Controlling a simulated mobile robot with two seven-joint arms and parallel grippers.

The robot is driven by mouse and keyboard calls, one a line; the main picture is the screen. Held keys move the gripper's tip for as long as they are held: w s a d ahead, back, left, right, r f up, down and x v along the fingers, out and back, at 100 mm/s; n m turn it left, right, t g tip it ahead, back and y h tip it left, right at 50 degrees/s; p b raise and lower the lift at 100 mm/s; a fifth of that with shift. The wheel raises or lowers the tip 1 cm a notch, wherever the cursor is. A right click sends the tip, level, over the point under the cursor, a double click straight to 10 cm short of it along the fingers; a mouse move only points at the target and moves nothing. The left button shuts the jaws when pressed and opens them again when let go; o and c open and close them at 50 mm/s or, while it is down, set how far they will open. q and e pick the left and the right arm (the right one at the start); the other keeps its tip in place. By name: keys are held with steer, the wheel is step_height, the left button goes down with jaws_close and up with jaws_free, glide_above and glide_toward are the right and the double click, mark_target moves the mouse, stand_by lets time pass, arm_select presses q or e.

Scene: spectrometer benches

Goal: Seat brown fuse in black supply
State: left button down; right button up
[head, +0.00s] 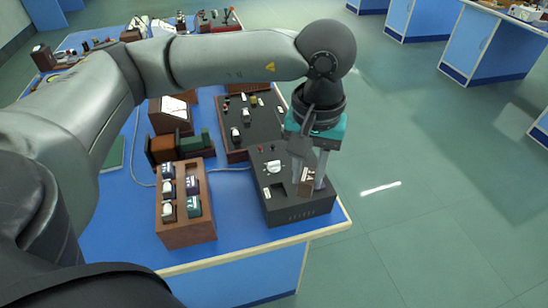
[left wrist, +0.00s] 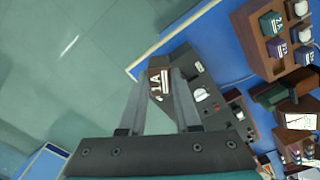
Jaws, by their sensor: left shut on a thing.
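My left gripper (head: 310,184) is over the right part of the black supply (head: 285,211) and points down. It is shut on the brown fuse (head: 305,189), which has a white label. In the left wrist view the brown fuse (left wrist: 158,82) sits between the fingertips of the left gripper (left wrist: 161,74), with its label reading 1A. The supply (left wrist: 205,92) lies behind it there. The supply has a white knob, a red terminal and a dark opening on top. The gripper hides part of its top, and the gap between fuse and supply is hard to judge. My right gripper is not in view.
Brown and green blocks stand behind the rack. The blue table's front edge (head: 250,256) is close to the supply.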

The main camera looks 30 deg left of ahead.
arm_select(q)
steer(key=shift+w+n, duration=0.25)
steer(key=shift+n, duration=0.95)
arm_select(e)
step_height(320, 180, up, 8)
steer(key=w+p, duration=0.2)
steer(key=p, duration=0.6)
arm_select(q)
steer(key=shift+w+a+f+m+b, duration=0.75)
steer(key=shift+a+f+m, duration=0.9)
steer(key=shift+m, duration=3.65)
steer(key=shift+w+a+f+m+b, duration=0.75)
steer(key=shift+a+f+m, duration=0.95)
steer(key=shift+m, duration=3.6)
steer(key=shift+w+a+f+m+b, duration=0.9)
steer(key=shift+f+m, duration=1.35)
steer(key=shift+m, duration=3.05)
steer(key=shift+s+a+f+b, duration=0.1)
steer(key=shift+s+f+b, duration=0.1)
steer(key=shift+f+b, duration=0.75)
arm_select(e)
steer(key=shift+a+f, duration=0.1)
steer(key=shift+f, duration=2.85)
